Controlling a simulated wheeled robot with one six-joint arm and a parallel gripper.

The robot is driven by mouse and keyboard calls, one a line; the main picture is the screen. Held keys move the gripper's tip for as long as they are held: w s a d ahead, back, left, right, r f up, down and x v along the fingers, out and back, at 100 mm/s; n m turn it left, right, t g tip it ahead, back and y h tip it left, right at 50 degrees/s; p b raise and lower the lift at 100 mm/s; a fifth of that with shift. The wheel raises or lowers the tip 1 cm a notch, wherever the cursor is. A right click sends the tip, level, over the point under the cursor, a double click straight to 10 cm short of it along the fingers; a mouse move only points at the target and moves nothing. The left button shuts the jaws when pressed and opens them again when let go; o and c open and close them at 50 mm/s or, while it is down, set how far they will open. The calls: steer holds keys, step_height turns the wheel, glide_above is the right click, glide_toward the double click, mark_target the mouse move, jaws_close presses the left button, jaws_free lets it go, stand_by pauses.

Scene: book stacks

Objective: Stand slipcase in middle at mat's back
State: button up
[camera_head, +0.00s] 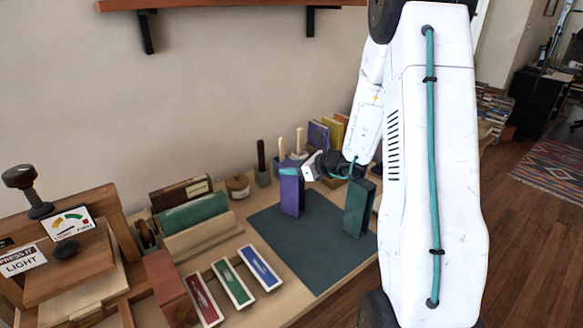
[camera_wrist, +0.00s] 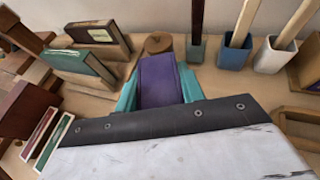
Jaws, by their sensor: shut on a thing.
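A purple slipcase (camera_head: 291,195) is upright over the back part of the dark green mat (camera_head: 300,250). I cannot tell whether its foot touches the mat. My gripper (camera_head: 289,171) is shut on its upper part, with teal fingers on its sides. In the wrist view the purple slipcase (camera_wrist: 160,82) shows between the fingers of my gripper (camera_wrist: 160,90), and its lower part is hidden. A dark green slipcase (camera_head: 359,208) stands at the mat's right side, apart from the purple one.
Red (camera_head: 203,299), green (camera_head: 232,283) and blue (camera_head: 260,268) pieces lie left of the mat. A book rack (camera_head: 205,236), a round tin (camera_head: 237,186) and small pots with sticks stand behind. A wooden press (camera_head: 75,265) is far left. The mat's front is bare.

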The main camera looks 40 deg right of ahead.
steer(key=shift+f, duration=0.15)
steer(key=o, duration=1.2)
steer(key=shift+o, duration=0.2)
